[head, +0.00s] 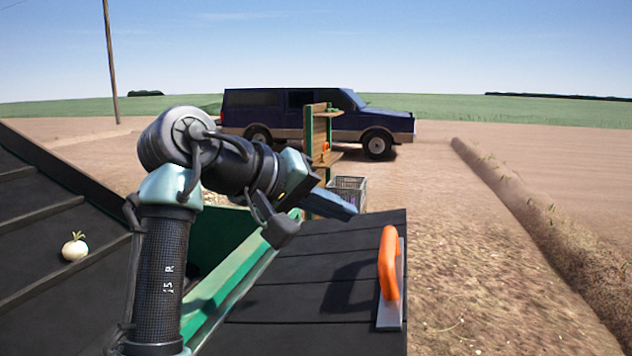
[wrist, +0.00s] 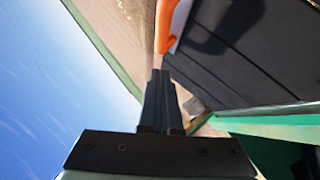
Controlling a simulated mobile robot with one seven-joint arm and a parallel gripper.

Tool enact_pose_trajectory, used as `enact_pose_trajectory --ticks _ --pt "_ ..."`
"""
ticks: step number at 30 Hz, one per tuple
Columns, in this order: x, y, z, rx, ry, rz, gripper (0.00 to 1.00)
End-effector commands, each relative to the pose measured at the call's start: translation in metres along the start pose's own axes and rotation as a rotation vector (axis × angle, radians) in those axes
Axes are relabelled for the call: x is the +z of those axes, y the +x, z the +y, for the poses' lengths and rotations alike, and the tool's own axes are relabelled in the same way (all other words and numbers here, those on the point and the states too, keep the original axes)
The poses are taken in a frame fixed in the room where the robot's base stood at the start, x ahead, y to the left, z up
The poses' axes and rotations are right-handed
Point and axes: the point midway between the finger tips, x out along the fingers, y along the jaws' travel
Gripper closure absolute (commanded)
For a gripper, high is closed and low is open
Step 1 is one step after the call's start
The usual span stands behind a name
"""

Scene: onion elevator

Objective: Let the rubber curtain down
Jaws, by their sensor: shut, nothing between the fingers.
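A black panel of parallel strips (head: 300,300), which looks like the rubber curtain, lies spread out to the right of the green frame. An orange handle (head: 388,262) on a grey metal plate stands at its right edge. My gripper (head: 352,212) is shut and empty, above the panel's far part and left of the handle in the head view. In the wrist view my closed fingers (wrist: 158,75) point toward the orange handle (wrist: 167,25), with the black strips (wrist: 240,40) to the right.
A dark slatted belt (head: 60,290) with an onion (head: 74,247) on it slopes at the left. The green frame edge (head: 225,280) runs between belt and panel. A wooden stand (head: 322,150) and a crate (head: 348,190) are behind. Bare ground lies to the right.

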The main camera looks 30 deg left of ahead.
Motion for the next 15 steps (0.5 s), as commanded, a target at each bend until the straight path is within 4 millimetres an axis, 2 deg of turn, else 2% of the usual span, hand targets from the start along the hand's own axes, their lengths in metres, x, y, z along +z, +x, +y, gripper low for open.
enact_pose_trajectory --ticks 3,9,15 --pt "-0.002 0.024 0.003 -0.001 -0.001 -0.003 1.0" --pt "0.018 0.041 0.002 0.0 -0.001 0.0 1.0" --pt "0.027 0.05 0.0 0.0 0.0 0.002 1.0"
